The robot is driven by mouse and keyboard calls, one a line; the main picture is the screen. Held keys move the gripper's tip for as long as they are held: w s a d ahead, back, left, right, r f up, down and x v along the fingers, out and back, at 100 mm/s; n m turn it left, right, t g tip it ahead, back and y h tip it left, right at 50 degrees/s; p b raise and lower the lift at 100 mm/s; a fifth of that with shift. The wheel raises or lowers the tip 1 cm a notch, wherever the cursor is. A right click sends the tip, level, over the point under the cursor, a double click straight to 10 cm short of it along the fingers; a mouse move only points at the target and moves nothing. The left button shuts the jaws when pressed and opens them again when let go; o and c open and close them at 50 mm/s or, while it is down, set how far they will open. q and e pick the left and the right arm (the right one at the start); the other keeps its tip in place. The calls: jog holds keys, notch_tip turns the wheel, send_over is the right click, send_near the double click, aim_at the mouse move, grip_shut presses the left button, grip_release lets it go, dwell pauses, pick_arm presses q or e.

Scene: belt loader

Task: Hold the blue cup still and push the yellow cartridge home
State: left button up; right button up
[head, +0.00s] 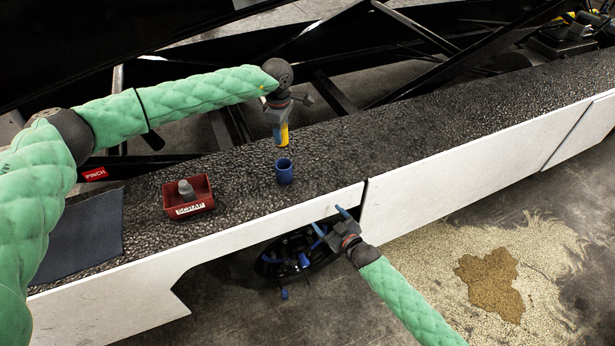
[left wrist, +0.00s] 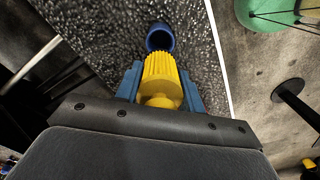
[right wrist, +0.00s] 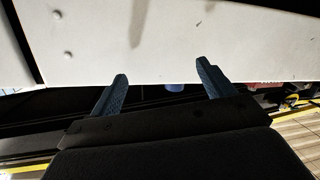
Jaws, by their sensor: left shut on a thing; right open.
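The blue cup (head: 284,172) stands upright on the dark, rough deck, and its open mouth shows in the left wrist view (left wrist: 159,38). My left gripper (head: 281,127) is shut on the yellow cartridge (left wrist: 162,77) and holds it above the deck, behind the cup in the head view. The cartridge (head: 284,134) is apart from the cup. My right gripper (head: 333,222) is open and empty, in front of the white side panel and below the deck edge. A small blue part of the cup (right wrist: 175,87) shows beyond the panel edge in the right wrist view.
A red tray (head: 203,193) with a grey object in it sits left of the cup. A dark mat (head: 82,234) lies at the deck's left end. The deck right of the cup is clear. The white side panel (head: 440,184) drops along the front edge.

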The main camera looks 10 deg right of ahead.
notch_tip(320, 180, up, 6)
jog(key=w+a+y, duration=0.1)
jog(key=w+a, duration=0.1)
jog(key=g+y, duration=0.1)
jog(key=g, duration=0.2)
send_near(289, 170)
jog(key=shift+w+d+f, duration=0.15)
jog(key=shift+w+f, duration=0.35)
jog(key=shift+f, duration=0.05)
jog(key=shift+w+a+r+g, duration=0.2)
jog(key=shift+a+r+g, duration=0.1)
jog(key=shift+r, duration=0.1)
jog(key=shift+w+a, duration=0.25)
jog(key=shift+w, duration=0.05)
jog(key=x, duration=1.1)
jog(key=shift+a+f, duration=0.1)
jog(key=shift+f, duration=0.05)
